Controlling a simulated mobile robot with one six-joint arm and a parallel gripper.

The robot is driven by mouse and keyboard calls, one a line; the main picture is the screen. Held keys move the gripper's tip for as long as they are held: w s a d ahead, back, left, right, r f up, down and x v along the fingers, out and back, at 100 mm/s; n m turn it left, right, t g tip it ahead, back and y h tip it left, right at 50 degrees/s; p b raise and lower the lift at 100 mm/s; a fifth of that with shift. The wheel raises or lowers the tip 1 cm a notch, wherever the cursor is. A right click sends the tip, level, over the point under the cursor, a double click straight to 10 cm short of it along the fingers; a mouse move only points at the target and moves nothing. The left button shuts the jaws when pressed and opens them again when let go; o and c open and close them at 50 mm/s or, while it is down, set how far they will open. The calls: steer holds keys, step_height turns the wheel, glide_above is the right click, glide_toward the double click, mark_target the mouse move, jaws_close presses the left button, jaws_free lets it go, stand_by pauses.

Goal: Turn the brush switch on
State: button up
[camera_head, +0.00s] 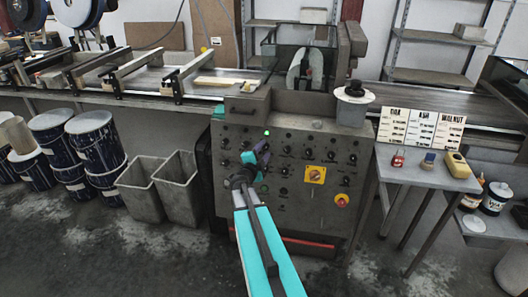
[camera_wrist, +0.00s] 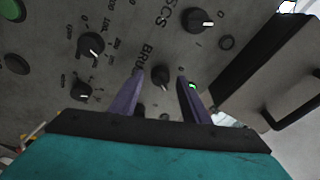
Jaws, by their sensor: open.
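The brush switch (camera_wrist: 160,78) is a small black knob beside the partly covered lettering "BRU" on the grey control panel (camera_head: 310,215). In the wrist view it shows between the two purple fingers of my gripper (camera_wrist: 160,75). The fingers are open, one on each side of it; whether they touch it I cannot tell. Its on or off position is not clear. In the head view my gripper (camera_head: 258,151) is at the panel's upper left and hides the switch. A lit green lamp (camera_head: 267,133) is just above; a green light (camera_wrist: 192,86) also shows by the right finger.
Other knobs crowd the panel, including a larger black one (camera_wrist: 201,21) and a dial (camera_wrist: 91,44). A yellow-backed switch (camera_head: 315,175) and a yellow-backed red button (camera_head: 342,200) are to the right. Grey bins (camera_head: 141,190) stand left, a side table (camera_head: 425,172) right.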

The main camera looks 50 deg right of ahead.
steer(key=p+v, duration=0.1)
steer(key=v, duration=1.2)
steer(key=shift+a, duration=0.25)
stand_by(0.5)
